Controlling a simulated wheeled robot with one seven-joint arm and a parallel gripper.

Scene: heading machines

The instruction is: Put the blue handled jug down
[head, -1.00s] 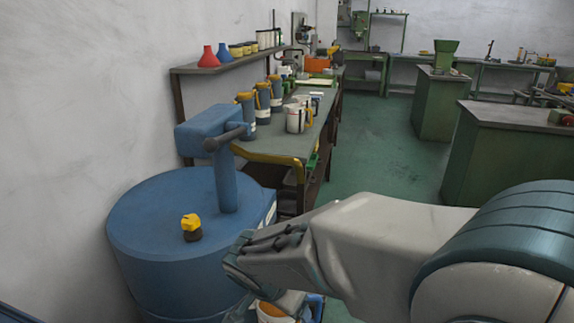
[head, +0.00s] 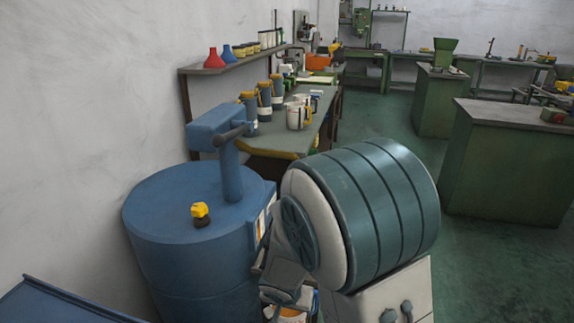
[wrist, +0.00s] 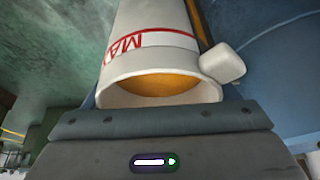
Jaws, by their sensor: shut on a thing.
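A white jug (wrist: 160,42) with a red line and red lettering fills the upper middle of the wrist view. Its round opening shows orange inside, and a pale lug or spout sticks out at its right. In the head view the jug (head: 292,313) shows only at the bottom edge, with some blue beside it, probably the handle. My gripper (head: 282,294) is at the bottom of the head view, beside the blue drum, and is shut on the jug. The fingertips and their contact with the handle are hidden. I cannot tell whether the jug touches anything below.
A big blue drum (head: 178,215) with a pump and a yellow cap stands close left of my gripper. A bench (head: 275,140) with several jugs and cylinders lies beyond it. A green cabinet (head: 500,165) stands at the right. Green floor (head: 385,125) between them is clear.

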